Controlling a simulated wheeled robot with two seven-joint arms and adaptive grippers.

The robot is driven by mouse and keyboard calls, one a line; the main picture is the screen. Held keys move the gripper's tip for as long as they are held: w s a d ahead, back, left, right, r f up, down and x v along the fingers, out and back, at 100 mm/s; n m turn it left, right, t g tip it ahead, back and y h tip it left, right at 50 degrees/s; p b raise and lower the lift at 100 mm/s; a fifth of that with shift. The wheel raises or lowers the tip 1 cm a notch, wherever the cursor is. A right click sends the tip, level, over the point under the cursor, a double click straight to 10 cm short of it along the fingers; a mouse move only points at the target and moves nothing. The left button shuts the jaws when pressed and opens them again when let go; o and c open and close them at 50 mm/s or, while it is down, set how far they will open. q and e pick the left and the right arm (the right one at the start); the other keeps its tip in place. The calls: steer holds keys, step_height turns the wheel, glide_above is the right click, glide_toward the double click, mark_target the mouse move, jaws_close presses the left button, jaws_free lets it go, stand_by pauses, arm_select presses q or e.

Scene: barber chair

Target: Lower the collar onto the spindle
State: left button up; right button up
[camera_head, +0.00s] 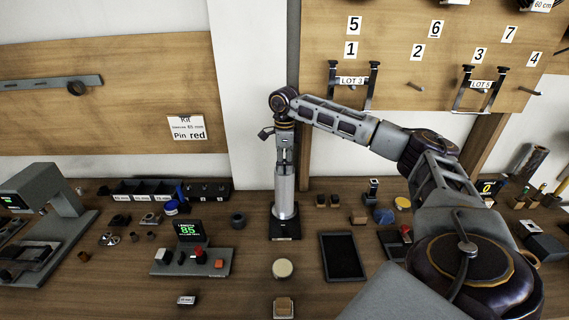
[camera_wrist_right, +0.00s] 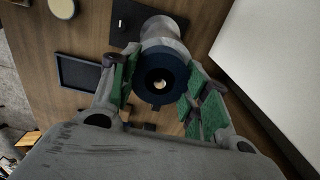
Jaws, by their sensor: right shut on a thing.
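The silver spindle (camera_head: 285,190) stands upright on a black base plate (camera_head: 284,231) on the bench; part of it shows in the wrist view (camera_wrist_right: 163,29). My right gripper (camera_head: 285,152) points down directly over the spindle. In the wrist view its green-padded fingers (camera_wrist_right: 160,92) are shut on a dark ring, the collar (camera_wrist_right: 151,65). A small pale spot shows inside the collar's hole. The collar appears in line with the spindle. I cannot tell whether it is around the spindle's top or just above it. My left gripper is not in view.
A readout box (camera_head: 190,255) showing 85 stands to the left. A dark ring (camera_head: 238,220) lies nearby. The wall is close behind the spindle.

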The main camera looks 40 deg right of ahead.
steer(key=o, duration=1.1)
steer(key=shift+r, duration=0.15)
steer(key=shift+r, duration=5.85)
steer(key=shift+f, duration=0.1)
